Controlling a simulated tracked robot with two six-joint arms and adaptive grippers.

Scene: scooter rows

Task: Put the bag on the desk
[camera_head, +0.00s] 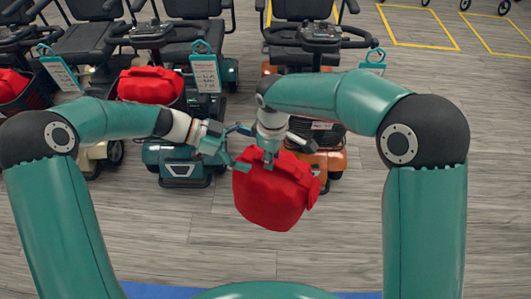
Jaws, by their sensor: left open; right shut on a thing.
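A red bag (270,195) hangs in the air in front of the scooters, near the middle of the view. My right gripper (269,158) points down and is shut on the top of this bag. My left gripper (238,146) is open, to the left of the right gripper and just above the bag's upper left side; I cannot tell whether it touches the bag. Another red bag (150,86) sits at the front of a teal scooter, and a third red bag (10,86) is in a basket at the left edge. No desk is in view.
A teal scooter (184,170) and an orange scooter (330,160) stand just beyond my arms, with more scooters at the left. Tags hang from several scooters. Yellow floor lines (425,45) mark the back right. The grey floor at right is clear.

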